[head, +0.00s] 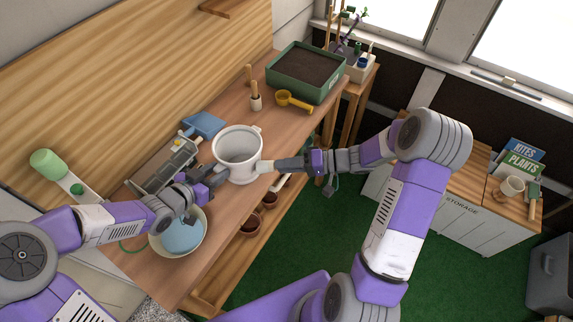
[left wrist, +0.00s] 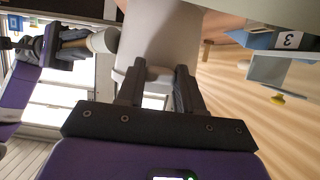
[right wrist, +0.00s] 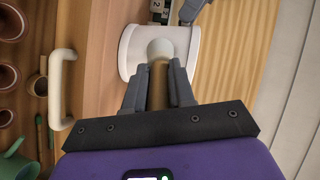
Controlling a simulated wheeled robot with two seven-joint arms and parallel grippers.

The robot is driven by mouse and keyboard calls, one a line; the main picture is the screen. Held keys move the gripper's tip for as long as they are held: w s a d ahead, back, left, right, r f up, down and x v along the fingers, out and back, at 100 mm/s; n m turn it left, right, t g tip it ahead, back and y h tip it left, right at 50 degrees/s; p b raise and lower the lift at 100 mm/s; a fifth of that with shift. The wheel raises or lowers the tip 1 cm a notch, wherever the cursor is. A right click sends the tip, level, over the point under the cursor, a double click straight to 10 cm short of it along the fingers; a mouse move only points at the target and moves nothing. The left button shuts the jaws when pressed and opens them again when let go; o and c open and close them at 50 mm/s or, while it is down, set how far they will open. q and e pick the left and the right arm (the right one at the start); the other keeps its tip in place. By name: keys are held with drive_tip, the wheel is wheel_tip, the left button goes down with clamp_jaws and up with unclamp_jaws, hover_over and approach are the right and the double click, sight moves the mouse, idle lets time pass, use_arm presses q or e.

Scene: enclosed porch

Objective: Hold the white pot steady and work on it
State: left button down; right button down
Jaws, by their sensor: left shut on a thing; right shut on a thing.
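The white pot (head: 238,143) stands upright and open-topped at the front edge of the wooden bench; it fills the upper middle of the left wrist view (left wrist: 160,35). My left gripper (head: 212,178) is shut on a pale loop handle (left wrist: 150,73) on the pot's side. My right gripper (head: 279,165) is shut on the wooden handle of a tool with a rounded white head (right wrist: 160,48). The head is at the pot's wall, on the side away from my left gripper; I cannot tell whether it touches. The tool also shows in the left wrist view (left wrist: 103,41).
A bowl with blue contents (head: 180,235) sits left of the pot. A grey metal device (head: 165,165) and blue tray (head: 204,125) are behind it. A yellow scoop (head: 292,101) and green soil planter (head: 305,73) stand further right. A white handle (right wrist: 62,90) protrudes from the bench front.

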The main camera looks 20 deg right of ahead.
drive_tip(key=shift+s+a, duration=0.2)
drive_tip(key=shift+a, duration=0.2)
idle(0.7)
drive_tip(key=shift+s+d+f, duration=0.15)
drive_tip(key=shift+s+d, duration=0.6)
drive_tip(key=shift+s, duration=0.3)
drive_tip(key=shift+s+d+f, duration=0.1)
drive_tip(key=shift+s+d, duration=0.6)
drive_tip(key=shift+s, duration=0.3)
drive_tip(key=shift+s, duration=0.1)
drive_tip(key=shift+s, duration=0.15)
